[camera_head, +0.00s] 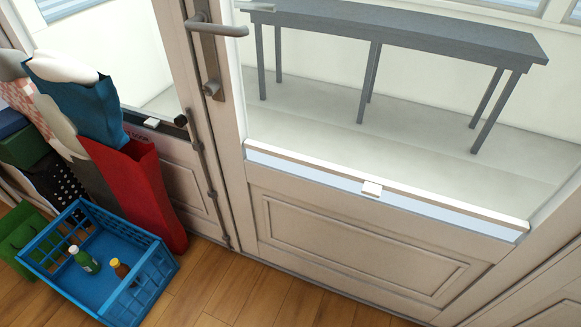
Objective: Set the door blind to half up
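The glazed door (345,235) has a lever handle (215,28) at its left edge. The door blind (385,197) shows as a white rail with a narrow pale blue band under it, low along the bottom of the glass. A small white tab (372,188) sits at the rail's middle. The glass above the rail is uncovered, and the top of the door is out of frame. My gripper is not in view.
A blue crate (158,273) with two bottles stands on the wood floor at lower left. Bags, including a red one (145,190), lean by the neighbouring door panel. A grey table (400,30) shows through the glass. Floor before the door is clear.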

